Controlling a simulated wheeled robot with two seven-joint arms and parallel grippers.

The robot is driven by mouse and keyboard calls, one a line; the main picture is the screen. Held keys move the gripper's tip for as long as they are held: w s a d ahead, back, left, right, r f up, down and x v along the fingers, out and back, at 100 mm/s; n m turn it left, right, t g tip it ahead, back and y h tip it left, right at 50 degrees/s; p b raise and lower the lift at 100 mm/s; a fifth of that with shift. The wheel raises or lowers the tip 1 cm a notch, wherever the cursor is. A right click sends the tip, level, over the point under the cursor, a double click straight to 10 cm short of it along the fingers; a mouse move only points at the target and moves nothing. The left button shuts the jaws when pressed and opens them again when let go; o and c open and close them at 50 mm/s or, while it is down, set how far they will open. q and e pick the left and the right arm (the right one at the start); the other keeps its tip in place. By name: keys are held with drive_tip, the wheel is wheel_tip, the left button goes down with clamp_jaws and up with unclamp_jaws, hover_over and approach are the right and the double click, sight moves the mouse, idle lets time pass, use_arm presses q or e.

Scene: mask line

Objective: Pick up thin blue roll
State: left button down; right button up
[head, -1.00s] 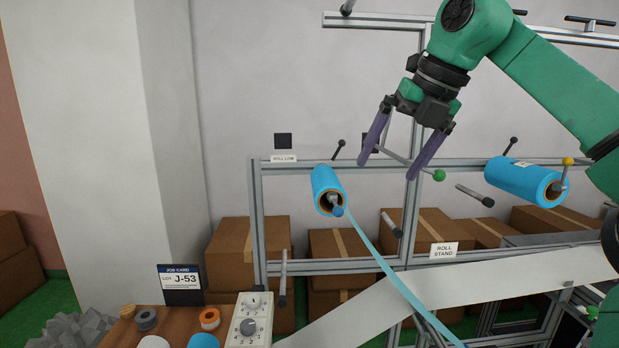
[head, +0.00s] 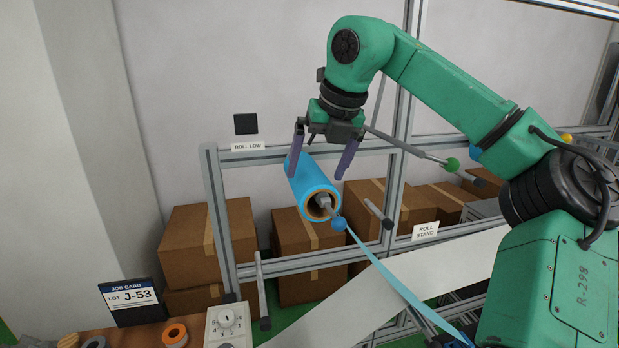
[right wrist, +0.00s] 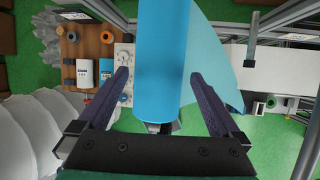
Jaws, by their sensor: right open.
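The thin blue roll (head: 313,181) sits on a spindle on the metal roll stand, its brown core end facing me, with a blue strip (head: 390,276) running down to the right from it. My right gripper (head: 320,166) is open just above the roll, one finger on each side of it in the head view. In the right wrist view the roll (right wrist: 161,60) lies between the two open fingers (right wrist: 163,102), with a visible gap on both sides. It is not gripped. My left gripper is not in view.
The stand's frame (head: 213,215) and several pegs surround the roll. A white web (head: 400,280) slopes below. Cardboard boxes (head: 210,240) stand behind. A dial box (head: 228,325) and job card (head: 132,300) are at lower left.

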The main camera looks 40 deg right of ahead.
drive_tip(key=p+x, duration=0.1)
drive_tip(key=x, duration=0.1)
drive_tip(key=w+p+x, duration=0.1)
drive_tip(key=x, duration=0.2)
drive_tip(key=shift+d+r, duration=0.15)
drive_tip(key=shift+s, duration=0.45)
drive_tip(key=shift+c, duration=0.9)
drive_tip(key=c, duration=1)
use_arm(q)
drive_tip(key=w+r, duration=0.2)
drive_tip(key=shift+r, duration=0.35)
